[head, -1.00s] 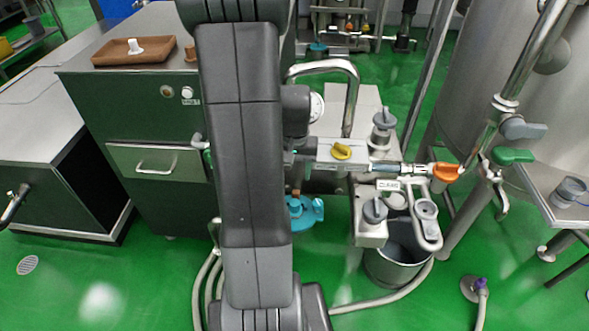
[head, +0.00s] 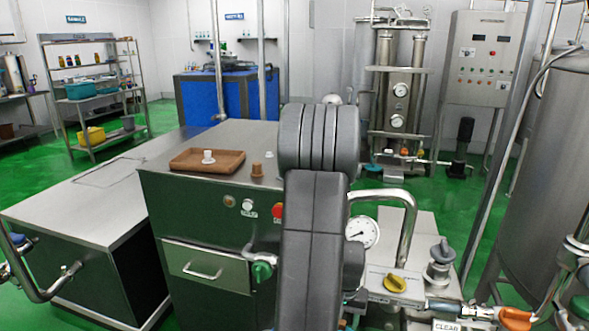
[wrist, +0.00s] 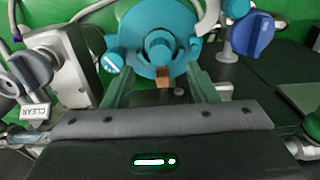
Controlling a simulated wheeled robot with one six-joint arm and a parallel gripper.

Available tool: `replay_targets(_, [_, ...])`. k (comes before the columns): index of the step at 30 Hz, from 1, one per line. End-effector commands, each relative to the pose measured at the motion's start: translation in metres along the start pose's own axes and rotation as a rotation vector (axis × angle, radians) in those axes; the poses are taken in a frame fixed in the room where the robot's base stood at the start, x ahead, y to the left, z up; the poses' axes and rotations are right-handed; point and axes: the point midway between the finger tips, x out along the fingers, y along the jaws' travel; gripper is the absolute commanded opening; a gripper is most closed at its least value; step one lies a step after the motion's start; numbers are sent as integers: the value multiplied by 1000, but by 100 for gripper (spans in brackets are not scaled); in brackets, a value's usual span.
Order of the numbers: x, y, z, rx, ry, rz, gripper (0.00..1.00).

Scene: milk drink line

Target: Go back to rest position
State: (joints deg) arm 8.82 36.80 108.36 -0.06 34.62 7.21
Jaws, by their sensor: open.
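My gripper (wrist: 161,88) is open in the wrist view, its two green-grey fingers spread apart. A round teal fitting (wrist: 158,22) with a central knob lies beyond the fingertips. A small brown piece (wrist: 163,77) shows at its near edge, in the gap between the fingers. I cannot tell whether the fingers touch either. In the head view my grey arm stands upright in the middle and the gripper is out of sight.
A steel cabinet (head: 207,235) with a brown tray (head: 190,167) on top is left of my arm. Close on the right are a pressure gauge (head: 362,231), a bent steel pipe (head: 408,222), a yellow-handled valve (head: 394,283) and a large tank (head: 550,150). Green floor lies beyond.

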Motion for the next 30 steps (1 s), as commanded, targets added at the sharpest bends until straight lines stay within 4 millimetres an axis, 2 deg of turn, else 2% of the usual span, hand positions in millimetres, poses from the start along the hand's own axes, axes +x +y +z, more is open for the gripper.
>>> replay_targets(9, [47,0,1,0,-4,1,52])
replay_targets(15, [64,0,0,0,-1,0,52])
replay_targets(30, [64,0,0,0,1,0,52])
